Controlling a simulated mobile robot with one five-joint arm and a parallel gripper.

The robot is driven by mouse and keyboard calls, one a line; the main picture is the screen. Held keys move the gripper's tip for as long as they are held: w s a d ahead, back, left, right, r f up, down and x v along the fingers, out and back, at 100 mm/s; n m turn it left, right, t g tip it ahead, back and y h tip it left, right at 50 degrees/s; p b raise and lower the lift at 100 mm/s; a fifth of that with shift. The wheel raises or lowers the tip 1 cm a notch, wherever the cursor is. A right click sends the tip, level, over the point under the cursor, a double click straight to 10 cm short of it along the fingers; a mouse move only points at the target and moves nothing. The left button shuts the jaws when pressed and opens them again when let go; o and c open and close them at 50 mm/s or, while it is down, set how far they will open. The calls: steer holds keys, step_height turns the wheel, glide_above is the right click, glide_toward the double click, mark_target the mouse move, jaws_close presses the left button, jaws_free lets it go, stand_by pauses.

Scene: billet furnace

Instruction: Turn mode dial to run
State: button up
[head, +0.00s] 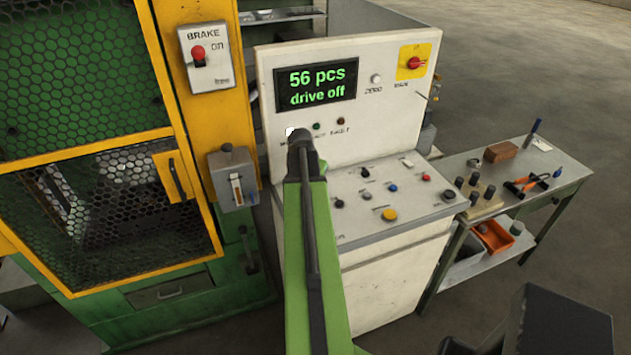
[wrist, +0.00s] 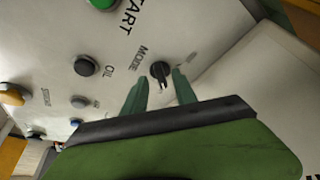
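The mode dial (wrist: 159,70) is a small black knob with a narrow grip bar, beside the word MODE on the pale control panel (wrist: 215,40) in the wrist view. Its bar points down the picture, towards my gripper. My gripper (wrist: 161,80) is open, with one green finger on each side of the dial. Gaps show between the fingers and the knob, and I see no contact. Faint small lettering right of the dial is too blurred to read. In the head view my green arm covers part of the console (head: 400,245), and my fingers are hidden behind it.
The display (head: 316,85) reads "56 pcs drive off". Several other buttons and knobs sit on the panel, including a green START button (wrist: 102,3) and an OIL button (wrist: 84,66). A yellow-framed cage (head: 175,180) stands left, a tool bench (head: 550,165) right.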

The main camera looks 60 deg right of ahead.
steer(key=w+p+v, duration=0.1)
steer(key=p+v, duration=1.4)
steer(key=v, duration=0.2)
steer(key=shift+s, duration=0.5)
